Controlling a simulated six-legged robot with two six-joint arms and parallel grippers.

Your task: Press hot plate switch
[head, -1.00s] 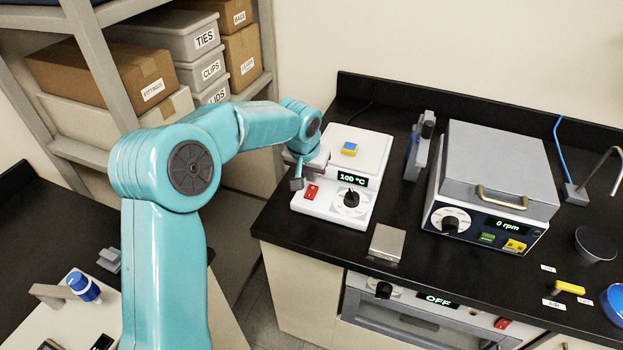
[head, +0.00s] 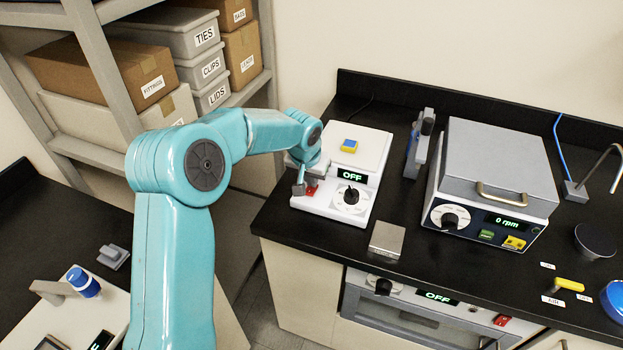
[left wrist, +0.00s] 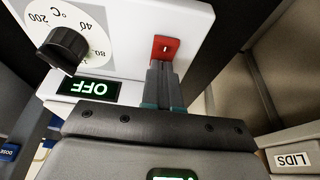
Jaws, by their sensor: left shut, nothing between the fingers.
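The white hot plate (head: 330,207) stands on the black bench, with a blue and yellow block (head: 349,146) on its top. Its display (head: 352,177) reads OFF, and a black knob (head: 351,196) sits on its front panel. The red switch (head: 312,184) is left of the knob, partly covered by my left gripper (head: 299,190). In the left wrist view the red switch (left wrist: 165,48) lies right at the fingertips of the left gripper (left wrist: 161,65). The left gripper is shut and empty; whether it touches the switch is hard to tell. My right gripper is not in view.
A metal block (head: 387,240) lies near the bench's front edge. A grey shaker box (head: 497,170) reading 0 rpm stands to the right, with a grey upright device (head: 418,145) between. Shelves with labelled boxes (head: 135,75) stand behind my left arm.

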